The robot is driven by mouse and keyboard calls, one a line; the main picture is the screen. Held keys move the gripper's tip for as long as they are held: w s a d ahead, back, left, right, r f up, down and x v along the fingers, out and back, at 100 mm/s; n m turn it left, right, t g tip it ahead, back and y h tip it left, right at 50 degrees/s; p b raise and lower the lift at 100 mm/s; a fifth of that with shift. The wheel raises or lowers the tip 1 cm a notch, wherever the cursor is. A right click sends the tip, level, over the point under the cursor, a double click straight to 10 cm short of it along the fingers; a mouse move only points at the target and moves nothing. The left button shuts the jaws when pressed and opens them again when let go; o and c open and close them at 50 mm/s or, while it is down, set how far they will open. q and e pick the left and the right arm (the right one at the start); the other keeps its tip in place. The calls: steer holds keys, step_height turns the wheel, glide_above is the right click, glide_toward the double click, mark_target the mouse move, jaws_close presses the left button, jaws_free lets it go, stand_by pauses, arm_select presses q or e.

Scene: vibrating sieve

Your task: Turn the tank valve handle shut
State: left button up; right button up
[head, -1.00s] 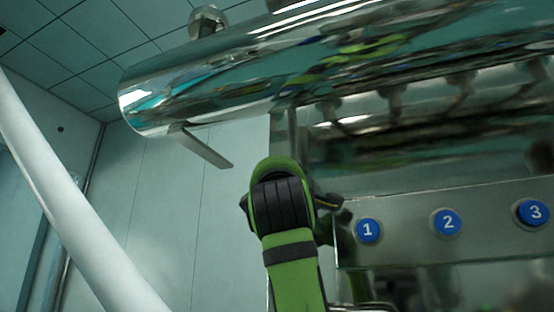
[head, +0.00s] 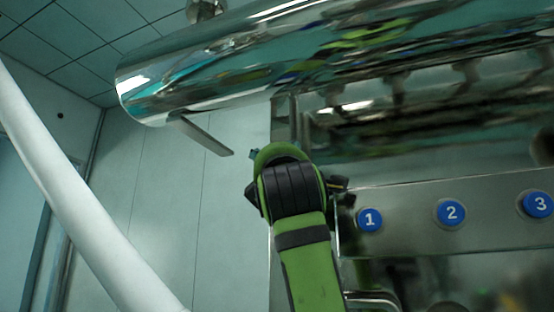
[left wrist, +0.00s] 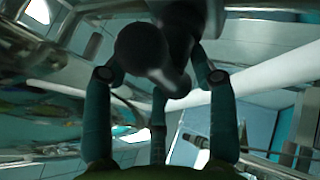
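The tank (head: 215,85) is a shiny metal cylinder across the top of the head view. A flat metal lever (head: 207,138) hangs below its left end; I cannot tell if this is the valve handle. My green and black left arm rises from the bottom middle and hides its gripper. In the left wrist view my left gripper (left wrist: 160,65) has teal fingers spread around a dark rounded knob-like part (left wrist: 145,50), perhaps the handle. The fingertips lie close to its sides; contact is unclear. My right gripper is in neither view.
A metal panel with blue buttons 1 (head: 369,220), 2 (head: 451,213) and 3 (head: 538,204) is right of my arm. A thick white pipe-like bar (head: 75,190) slants across the left. Between bar and arm the pale wall shows clear.

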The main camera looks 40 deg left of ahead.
arm_select(q)
steer(key=v, duration=1.2)
stand_by(0.3)
